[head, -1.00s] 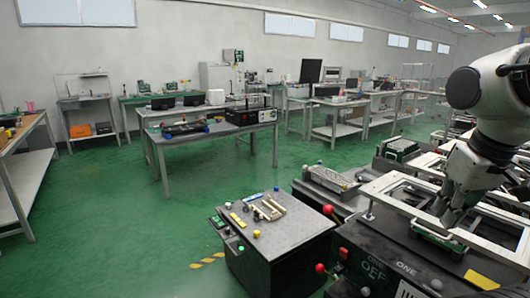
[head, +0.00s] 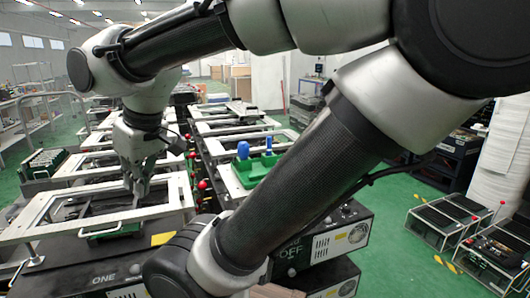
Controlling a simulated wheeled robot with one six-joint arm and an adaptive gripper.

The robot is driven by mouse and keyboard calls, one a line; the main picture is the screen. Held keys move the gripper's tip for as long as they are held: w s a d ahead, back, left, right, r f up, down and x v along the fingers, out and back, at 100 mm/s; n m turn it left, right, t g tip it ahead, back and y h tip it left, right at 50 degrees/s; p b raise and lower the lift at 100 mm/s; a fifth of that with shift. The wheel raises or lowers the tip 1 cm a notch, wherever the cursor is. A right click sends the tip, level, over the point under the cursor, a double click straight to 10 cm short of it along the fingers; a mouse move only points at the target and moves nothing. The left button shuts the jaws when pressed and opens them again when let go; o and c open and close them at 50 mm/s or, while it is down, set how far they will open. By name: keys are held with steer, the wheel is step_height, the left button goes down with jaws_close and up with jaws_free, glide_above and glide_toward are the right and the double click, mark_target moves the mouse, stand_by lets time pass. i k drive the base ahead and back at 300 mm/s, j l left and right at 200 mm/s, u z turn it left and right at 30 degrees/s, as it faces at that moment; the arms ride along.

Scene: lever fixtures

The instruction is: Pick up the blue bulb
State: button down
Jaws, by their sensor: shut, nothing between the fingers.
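A blue bulb-shaped object (head: 243,149) stands upright at the green tray (head: 240,181), right of the picture's centre-left. A narrower blue piece (head: 268,144) stands just to its right. I cannot tell from this distance exactly how either is seated. My gripper (head: 137,193) points down over a white-framed fixture at the left, well apart from the blue bulb. Its fingers are shut and empty.
White frames (head: 40,218) on dark machine boxes run in rows around the gripper. Small red knobs (head: 202,185) stick up between the rows. My arm crosses the upper right and hides part of the area behind.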

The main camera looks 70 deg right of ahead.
mark_target(243, 150)
steer(key=z, duration=1.75)
